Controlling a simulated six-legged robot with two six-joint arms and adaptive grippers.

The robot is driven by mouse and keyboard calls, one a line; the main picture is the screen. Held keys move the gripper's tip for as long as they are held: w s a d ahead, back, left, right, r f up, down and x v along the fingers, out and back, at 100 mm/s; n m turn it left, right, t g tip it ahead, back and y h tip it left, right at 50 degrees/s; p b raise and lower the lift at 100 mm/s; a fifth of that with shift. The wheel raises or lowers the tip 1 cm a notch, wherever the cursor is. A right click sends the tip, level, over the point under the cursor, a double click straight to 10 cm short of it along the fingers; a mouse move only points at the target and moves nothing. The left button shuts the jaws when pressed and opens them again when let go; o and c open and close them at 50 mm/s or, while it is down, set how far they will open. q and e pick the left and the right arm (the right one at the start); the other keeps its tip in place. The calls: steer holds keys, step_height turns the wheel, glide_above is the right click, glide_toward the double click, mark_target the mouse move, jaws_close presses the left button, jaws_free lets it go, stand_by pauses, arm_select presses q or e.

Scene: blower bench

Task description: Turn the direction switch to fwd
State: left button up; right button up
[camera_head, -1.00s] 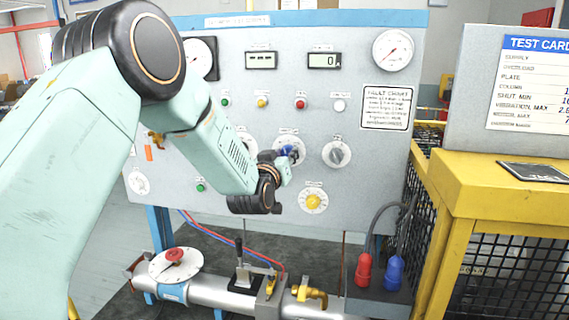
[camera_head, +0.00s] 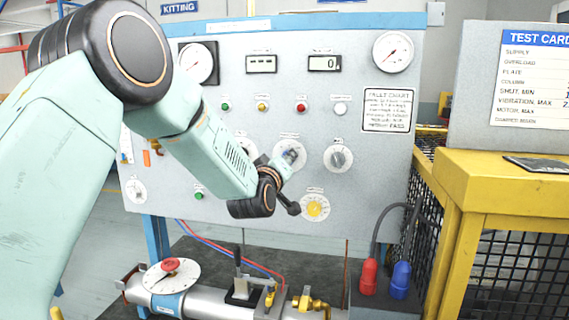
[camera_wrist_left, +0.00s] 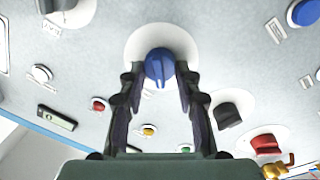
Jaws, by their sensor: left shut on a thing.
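A blue switch knob on a round white plate (camera_wrist_left: 192,42) shows in the left wrist view (camera_wrist_left: 158,66), with one finger on each side of it. My left gripper (camera_wrist_left: 157,80) is shut on this knob. In the head view my left gripper (camera_head: 291,156) reaches the middle dial plate (camera_head: 301,146) of the panel's knob row; its fingers mostly hide the knob there. The lettering around the knob is too small to read, so I cannot tell which position it points to. My right gripper is not in view.
A grey knob (camera_head: 338,158) is to the right, and a yellow knob (camera_head: 314,208) is below. Lamps and gauges sit above. A pipe with a red-handled valve (camera_head: 171,265) runs below the panel. A yellow-framed cage (camera_head: 480,170) stands at right.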

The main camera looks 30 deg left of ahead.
arm_select(q)
steer(key=o, duration=1.1)
steer(key=shift+o, duration=0.2)
steer(key=v, duration=1.2)
steer(key=shift+s, duration=0.1)
